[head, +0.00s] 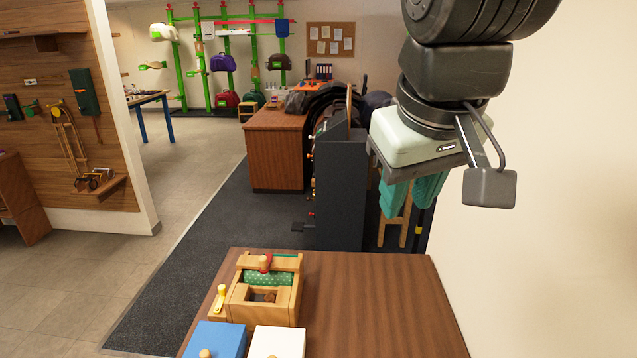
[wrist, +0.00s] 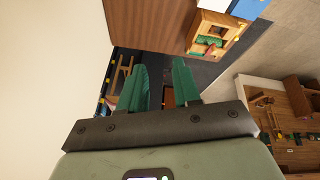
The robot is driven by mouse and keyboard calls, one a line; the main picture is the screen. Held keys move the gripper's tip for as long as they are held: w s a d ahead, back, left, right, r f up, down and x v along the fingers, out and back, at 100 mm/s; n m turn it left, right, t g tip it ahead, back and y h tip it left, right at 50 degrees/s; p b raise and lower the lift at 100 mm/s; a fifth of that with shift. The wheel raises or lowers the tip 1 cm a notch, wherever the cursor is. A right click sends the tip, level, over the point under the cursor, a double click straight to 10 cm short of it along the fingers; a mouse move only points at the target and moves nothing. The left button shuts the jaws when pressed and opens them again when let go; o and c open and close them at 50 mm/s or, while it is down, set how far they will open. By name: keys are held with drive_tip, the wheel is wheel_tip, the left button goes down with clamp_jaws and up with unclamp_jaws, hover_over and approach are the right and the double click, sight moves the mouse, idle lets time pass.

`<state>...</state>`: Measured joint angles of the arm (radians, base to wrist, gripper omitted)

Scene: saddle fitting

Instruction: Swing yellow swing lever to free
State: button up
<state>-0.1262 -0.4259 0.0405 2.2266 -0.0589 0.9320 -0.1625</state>
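The yellow swing lever (head: 220,298) stands at the left side of a light wooden box-like fixture (head: 238,309) on the brown table. The fixture has a green dotted roller (head: 268,278) and a red-knobbed part on its top bar. In the wrist view the fixture (wrist: 203,22) is at the upper right, small and seen at an angle; I cannot make out the lever's position clearly there. My gripper (head: 412,200) hangs high above and to the right of the fixture, far from the lever. Its teal fingers are apart with nothing between them, as the wrist view (wrist: 162,75) also shows.
A blue block (head: 215,340) and a white block (head: 278,343), each with a knob, sit in front of the fixture. The table's right part (head: 385,305) is bare. A dark machine (head: 340,185) stands behind the table, and a pale wall rises at the right.

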drive_tip(key=w+a+f+n+g, duration=0.15)
drive_tip(key=w+a+n, duration=0.35)
drive_tip(key=w+a, duration=0.55)
drive_tip(key=n+g, duration=0.3)
drive_tip(key=n, duration=0.8)
hover_over(222, 287)
wheel_tip(222, 287, down, 29)
wheel_tip(222, 287, down, 11)
drive_tip(key=shift+a+r, duration=0.1)
drive_tip(key=shift+r, duration=0.05)
drive_tip(key=shift+c, duration=0.3)
clamp_jaws()
